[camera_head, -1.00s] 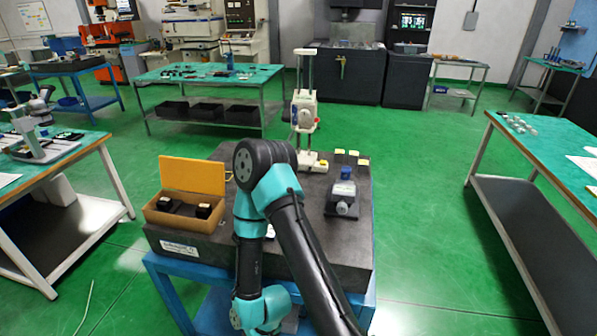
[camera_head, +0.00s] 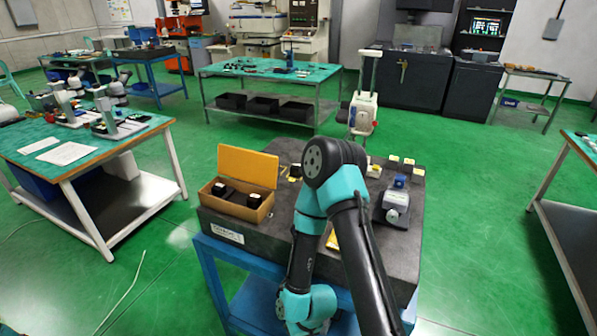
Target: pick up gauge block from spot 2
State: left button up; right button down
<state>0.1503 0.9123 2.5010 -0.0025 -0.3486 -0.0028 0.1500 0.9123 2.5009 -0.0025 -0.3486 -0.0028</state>
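No gauge block can be made out for certain. Several small pale-yellow tags or pieces (camera_head: 408,161) stand at the back right of the dark granite plate (camera_head: 285,238); which is spot 2 cannot be read. Neither gripper's fingers are in view.
An open orange-yellow box (camera_head: 236,205) with dark contents stands on the plate's left. A gauge stand (camera_head: 363,112) rises at the back. A grey device with a blue top (camera_head: 393,206) sits at the right. Tables (camera_head: 270,72) surround the plate, with green floor between.

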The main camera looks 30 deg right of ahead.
jog(key=c, duration=1.9)
grip_release()
jog(key=o, duration=1.3)
